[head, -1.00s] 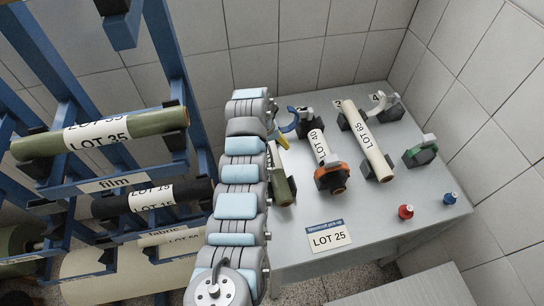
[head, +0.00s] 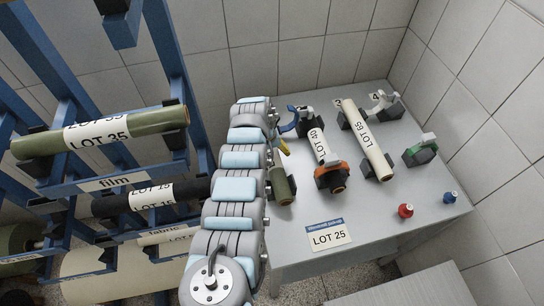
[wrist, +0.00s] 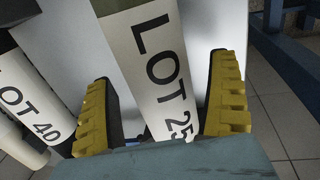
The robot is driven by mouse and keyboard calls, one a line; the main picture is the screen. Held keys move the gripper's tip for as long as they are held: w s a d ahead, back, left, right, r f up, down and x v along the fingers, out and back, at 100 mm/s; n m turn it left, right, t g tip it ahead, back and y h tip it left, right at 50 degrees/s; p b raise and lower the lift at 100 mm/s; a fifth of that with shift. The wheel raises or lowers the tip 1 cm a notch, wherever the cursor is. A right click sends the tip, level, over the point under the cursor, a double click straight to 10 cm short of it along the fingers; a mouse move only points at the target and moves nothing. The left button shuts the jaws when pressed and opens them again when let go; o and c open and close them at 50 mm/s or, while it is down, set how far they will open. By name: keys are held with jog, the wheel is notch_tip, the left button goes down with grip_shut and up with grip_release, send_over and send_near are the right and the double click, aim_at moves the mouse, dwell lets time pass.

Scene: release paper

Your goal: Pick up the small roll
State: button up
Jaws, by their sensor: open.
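The small roll (wrist: 160,70) has a white label reading LOT 25 and lies between my gripper's yellow-padded fingers in the wrist view. In the head view, the roll's green end (head: 283,187) shows beside my arm, which hides most of the roll. A bit of my gripper's yellow (head: 284,147) shows above that end.
The LOT 40 roll (head: 319,146) rests in holders just right of the small roll, with the LOT 65 roll (head: 368,140) beyond it. A LOT 25 sign (head: 329,237) lies at the table's front. A blue rack (head: 197,125) with larger rolls stands left.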

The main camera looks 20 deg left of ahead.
jog(key=shift+f, duration=0.35)
jog(key=c, duration=1.3)
jog(key=shift+c, duration=0.2)
jog(key=shift+r, duration=0.15)
